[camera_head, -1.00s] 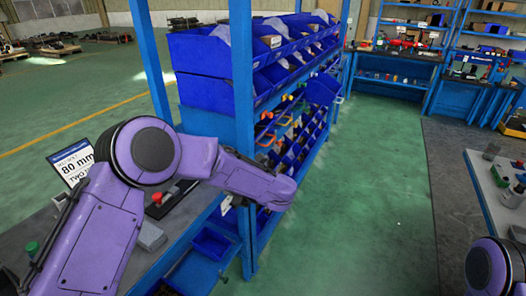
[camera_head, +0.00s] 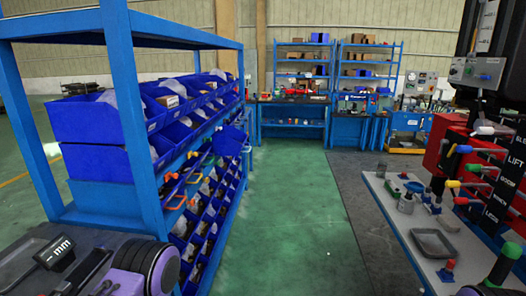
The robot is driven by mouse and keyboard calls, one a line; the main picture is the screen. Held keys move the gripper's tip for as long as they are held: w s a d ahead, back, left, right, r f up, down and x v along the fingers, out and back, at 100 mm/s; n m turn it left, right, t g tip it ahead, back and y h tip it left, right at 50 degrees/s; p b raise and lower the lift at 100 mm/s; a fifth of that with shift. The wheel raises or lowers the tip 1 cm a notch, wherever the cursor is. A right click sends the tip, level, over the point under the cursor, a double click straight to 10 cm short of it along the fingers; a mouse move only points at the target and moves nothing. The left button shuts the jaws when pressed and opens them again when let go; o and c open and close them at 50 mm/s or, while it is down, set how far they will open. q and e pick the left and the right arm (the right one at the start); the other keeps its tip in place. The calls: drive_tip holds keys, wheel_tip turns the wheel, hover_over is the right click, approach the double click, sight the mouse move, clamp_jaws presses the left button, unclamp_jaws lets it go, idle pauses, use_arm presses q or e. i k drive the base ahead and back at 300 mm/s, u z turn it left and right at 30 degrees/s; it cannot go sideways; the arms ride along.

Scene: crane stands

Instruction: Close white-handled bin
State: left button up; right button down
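In the head view, a blue bin (camera_head: 229,140) sticks out from the aisle side of the blue rack, toward its far end, and looks tilted outward. I cannot make out a white handle on it at this size. Other blue bins (camera_head: 85,118) fill the rack's upper rows, with smaller ones below. A sliver of my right arm shows at the bottom right.
The blue rack (camera_head: 134,120) stands left, with orange-handled tools (camera_head: 178,200) on its side. A green floor aisle (camera_head: 285,215) is clear. A workbench with a grey tray (camera_head: 432,243) and a lever panel stand right. Shelves and benches (camera_head: 292,125) stand at the back.

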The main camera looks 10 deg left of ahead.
sight(230, 140)
drive_tip(key=u, duration=0.05)
drive_tip(key=i, duration=3.35)
drive_tip(key=u, duration=3.25)
drive_tip(key=k, duration=0.4)
drive_tip(key=z, duration=0.85)
